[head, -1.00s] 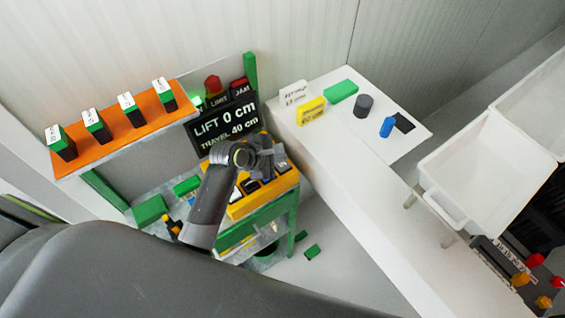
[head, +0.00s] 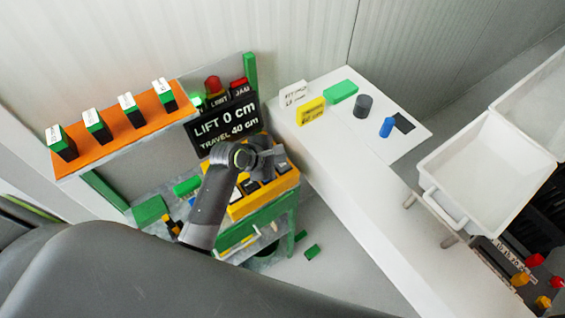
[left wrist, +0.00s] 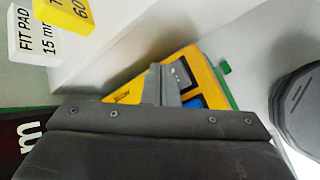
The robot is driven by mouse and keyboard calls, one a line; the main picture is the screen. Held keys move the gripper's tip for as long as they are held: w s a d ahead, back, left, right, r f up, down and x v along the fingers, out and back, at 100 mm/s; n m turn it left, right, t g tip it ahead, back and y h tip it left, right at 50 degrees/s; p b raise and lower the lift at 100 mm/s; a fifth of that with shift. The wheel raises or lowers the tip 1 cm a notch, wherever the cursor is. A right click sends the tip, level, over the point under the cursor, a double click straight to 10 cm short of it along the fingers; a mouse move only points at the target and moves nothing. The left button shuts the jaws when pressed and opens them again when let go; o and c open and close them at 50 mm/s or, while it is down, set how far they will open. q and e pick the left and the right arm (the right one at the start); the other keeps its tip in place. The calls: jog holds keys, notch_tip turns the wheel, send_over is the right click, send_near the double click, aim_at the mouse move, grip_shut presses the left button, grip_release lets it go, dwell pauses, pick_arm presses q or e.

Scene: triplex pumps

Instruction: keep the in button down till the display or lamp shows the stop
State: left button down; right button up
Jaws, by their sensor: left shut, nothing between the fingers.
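The yellow button box (head: 238,209) stands below the display, with several dark and pale buttons on its sloped top; I cannot read which is the in button. The black display (head: 225,127) reads LIFT 0 cm, TRAVEL 40 cm. Above it are the LIMIT and JAM labels, a red lamp (head: 212,84) and a bright green light (head: 196,100). My left gripper (head: 272,158) is shut and empty over the back of the box. In the left wrist view its dark jaw hides part of the yellow box (left wrist: 212,77); a blue button shows beside it. Contact with a button cannot be told. My right gripper is out of view.
An orange shelf (head: 88,156) with several green-and-black blocks is at left. The white bench (head: 385,148) at right holds a yellow block (head: 311,112), green block (head: 341,91), dark cylinder (head: 363,106) and blue cylinder (head: 386,127). White bins (head: 480,170) stand further right.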

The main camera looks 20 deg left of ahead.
pick_arm(q)
jog(key=shift+f, duration=0.3)
